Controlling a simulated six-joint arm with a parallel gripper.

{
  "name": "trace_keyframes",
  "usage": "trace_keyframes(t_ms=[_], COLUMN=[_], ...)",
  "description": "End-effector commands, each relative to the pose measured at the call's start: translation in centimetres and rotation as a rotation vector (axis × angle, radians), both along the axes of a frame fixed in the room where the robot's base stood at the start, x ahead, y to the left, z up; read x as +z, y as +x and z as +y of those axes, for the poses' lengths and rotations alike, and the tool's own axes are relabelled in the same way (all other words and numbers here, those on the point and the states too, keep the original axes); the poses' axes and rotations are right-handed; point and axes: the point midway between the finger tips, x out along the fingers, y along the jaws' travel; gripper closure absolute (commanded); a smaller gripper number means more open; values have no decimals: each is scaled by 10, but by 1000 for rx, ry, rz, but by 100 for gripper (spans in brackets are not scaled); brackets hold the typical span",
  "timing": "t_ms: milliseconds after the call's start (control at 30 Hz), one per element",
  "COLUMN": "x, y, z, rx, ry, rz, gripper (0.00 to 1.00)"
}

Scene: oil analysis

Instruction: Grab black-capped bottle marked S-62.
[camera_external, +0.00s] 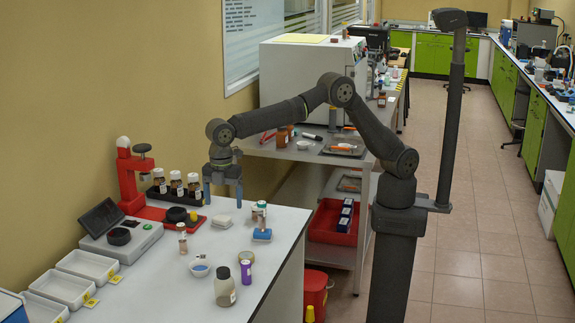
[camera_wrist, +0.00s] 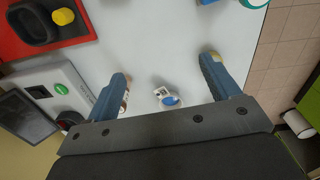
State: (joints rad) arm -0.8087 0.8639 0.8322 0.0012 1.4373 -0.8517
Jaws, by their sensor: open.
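Several brown bottles with pale labels (camera_external: 176,184) stand upright in a black rack (camera_external: 184,201) at the back left of the table in the external view. The labels are too small to read, so I cannot tell which bottle is S-62. My gripper (camera_external: 222,196) is open and empty, pointing down, apart from the rack and to its right.
A red stand (camera_external: 131,180) is left of the rack.

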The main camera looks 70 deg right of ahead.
Motion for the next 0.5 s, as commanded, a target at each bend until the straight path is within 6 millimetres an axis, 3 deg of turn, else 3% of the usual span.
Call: trace_keyframes(t_ms=[333, 433, 500], x=[1, 8, 16], y=[-3, -19, -39], z=[8, 45, 85], rx=[-7, -46, -97], ry=[11, 65, 131], rz=[-5, -27, -45], gripper=[27, 27, 27])
